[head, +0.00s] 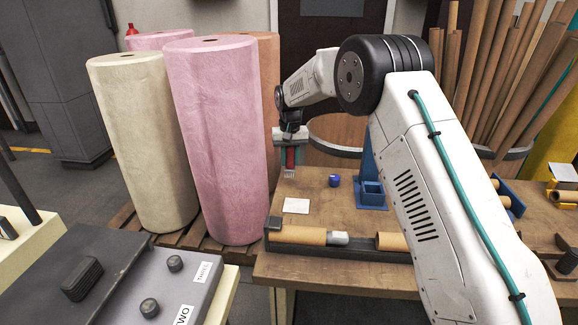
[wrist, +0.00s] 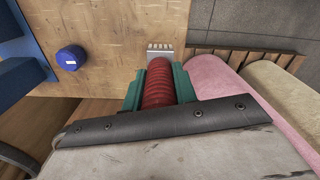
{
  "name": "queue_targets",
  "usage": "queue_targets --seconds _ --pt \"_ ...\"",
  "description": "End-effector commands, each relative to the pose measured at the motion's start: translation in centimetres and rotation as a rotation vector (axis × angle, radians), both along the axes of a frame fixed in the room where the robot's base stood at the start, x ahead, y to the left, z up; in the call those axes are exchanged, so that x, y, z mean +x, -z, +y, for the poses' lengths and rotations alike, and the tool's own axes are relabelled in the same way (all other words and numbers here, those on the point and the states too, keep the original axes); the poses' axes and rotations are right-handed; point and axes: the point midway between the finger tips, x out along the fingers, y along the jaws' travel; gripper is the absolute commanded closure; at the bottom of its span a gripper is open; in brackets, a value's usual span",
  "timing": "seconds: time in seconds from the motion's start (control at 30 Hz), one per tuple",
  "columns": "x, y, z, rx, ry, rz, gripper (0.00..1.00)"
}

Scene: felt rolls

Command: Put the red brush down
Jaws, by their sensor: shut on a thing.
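The red brush (head: 291,158) hangs upright from my gripper (head: 291,150) in the head view, bristles down, over the back left part of the wooden table (head: 320,211). In the wrist view my gripper (wrist: 160,88) has its green fingers shut on either side of the brush's ribbed red handle (wrist: 159,83). The pale bristle end sticks out beyond the fingers, against the table top (wrist: 115,38). I cannot tell whether the bristles touch the table.
A blue cap (head: 335,180) and a blue holder (head: 371,197) stand right of the brush. A white card (head: 297,205) lies nearer the front. Cardboard tubes (head: 303,235) lie along the front edge. Tall pink (head: 217,140) and cream felt rolls (head: 145,140) stand to the left.

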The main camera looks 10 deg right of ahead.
Motion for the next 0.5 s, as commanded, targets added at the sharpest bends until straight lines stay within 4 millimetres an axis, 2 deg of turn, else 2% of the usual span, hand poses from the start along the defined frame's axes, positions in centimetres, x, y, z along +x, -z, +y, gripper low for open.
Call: queue_targets --seconds 0.2,0.4,0.5 --pt "1.3 0.1 0.1 0.000 0.000 -0.001 0.95" --pt "1.2 3.0 0.1 0.000 0.000 0.002 0.95" --pt "1.3 3.6 0.1 0.000 0.000 0.001 0.95"
